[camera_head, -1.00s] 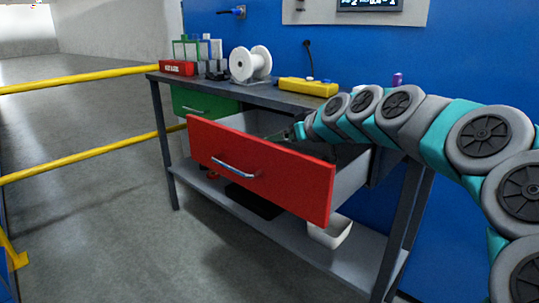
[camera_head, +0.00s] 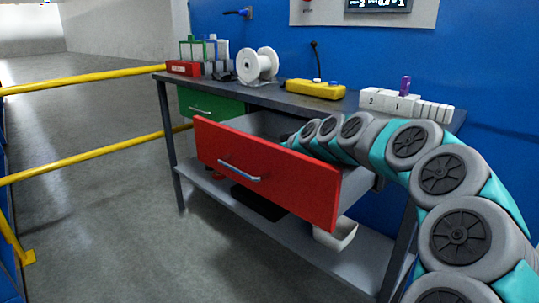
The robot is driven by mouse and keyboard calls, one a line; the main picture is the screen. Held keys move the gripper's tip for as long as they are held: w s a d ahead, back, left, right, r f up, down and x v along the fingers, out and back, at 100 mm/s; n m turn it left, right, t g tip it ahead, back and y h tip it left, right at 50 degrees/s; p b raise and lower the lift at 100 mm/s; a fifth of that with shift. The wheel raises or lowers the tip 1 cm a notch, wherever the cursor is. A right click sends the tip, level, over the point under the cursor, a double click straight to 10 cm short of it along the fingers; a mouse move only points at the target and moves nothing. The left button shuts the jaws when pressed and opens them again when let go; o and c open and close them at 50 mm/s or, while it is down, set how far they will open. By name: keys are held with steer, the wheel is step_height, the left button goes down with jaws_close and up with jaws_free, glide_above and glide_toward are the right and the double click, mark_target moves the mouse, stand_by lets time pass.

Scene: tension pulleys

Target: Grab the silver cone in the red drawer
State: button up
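The red drawer (camera_head: 262,172) is pulled open from the workbench, with a silver handle on its front. My arm comes from the lower right, arches over the drawer's right side and dips down into it. My gripper is hidden inside the drawer behind the red front, so its fingers do not show. The silver cone is not visible; the drawer's front and my arm hide most of the inside.
On the bench top (camera_head: 258,98) stand a white spool (camera_head: 257,66), a yellow control box (camera_head: 315,89), a red box (camera_head: 183,68) and white numbered blocks (camera_head: 400,104). A green drawer (camera_head: 210,103) is at left. A white bin (camera_head: 335,234) sits below. Yellow rails (camera_head: 90,78) run along the left.

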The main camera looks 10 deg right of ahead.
steer(key=c, duration=1.3)
steer(key=shift+r, duration=0.15)
